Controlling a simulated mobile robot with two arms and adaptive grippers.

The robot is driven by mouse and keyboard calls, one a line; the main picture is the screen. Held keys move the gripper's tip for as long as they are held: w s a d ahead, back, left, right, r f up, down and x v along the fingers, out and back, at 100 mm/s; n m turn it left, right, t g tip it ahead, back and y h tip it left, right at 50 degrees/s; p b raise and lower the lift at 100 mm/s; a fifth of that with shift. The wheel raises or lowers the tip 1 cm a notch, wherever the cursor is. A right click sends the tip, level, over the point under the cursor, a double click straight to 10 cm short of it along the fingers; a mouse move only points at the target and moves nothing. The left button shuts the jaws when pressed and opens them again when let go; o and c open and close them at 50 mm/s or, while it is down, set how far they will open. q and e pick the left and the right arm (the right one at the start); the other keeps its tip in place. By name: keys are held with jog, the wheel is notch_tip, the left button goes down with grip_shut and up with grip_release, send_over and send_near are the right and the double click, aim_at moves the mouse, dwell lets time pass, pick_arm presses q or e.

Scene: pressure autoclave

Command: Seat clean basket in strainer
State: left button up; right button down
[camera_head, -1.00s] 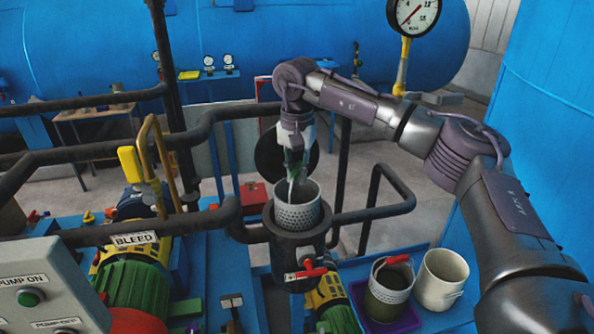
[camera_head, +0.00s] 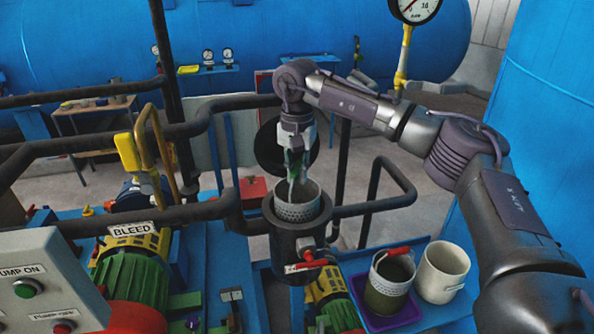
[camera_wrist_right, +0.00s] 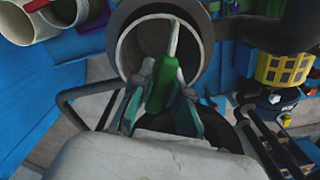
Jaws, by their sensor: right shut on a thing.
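The clean basket (camera_head: 298,211) is a light perforated cylinder with a green grip on its handle. It stands upright in the open mouth of the dark strainer (camera_head: 296,240), its lower part hidden inside and its upper part above the rim. My right gripper (camera_head: 298,176) is above the basket, shut on its green grip. In the right wrist view, my right gripper (camera_wrist_right: 163,92) holds the green grip (camera_wrist_right: 161,84) with the basket's round rim (camera_wrist_right: 124,42) below, inside the strainer's wider ring (camera_wrist_right: 112,22). My left gripper is not in view.
A second basket with a red grip (camera_head: 397,251) sits in a purple tray (camera_head: 412,313) at right, beside a white pot (camera_head: 443,273). Dark pipes (camera_head: 375,207) run at both sides of the strainer. A red-handled valve (camera_head: 310,263) is on its front. The round lid (camera_head: 270,150) stands open behind.

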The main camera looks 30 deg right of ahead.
notch_tip(320, 180, down, 9)
jog(key=b, duration=0.5)
dwell(2.6)
jog(key=c, duration=1.1)
grip_release()
jog(key=shift+r, duration=0.1)
jog(key=shift+r, duration=0.1)
notch_tip(320, 180, up, 12)
jog(key=shift+f, duration=0.1)
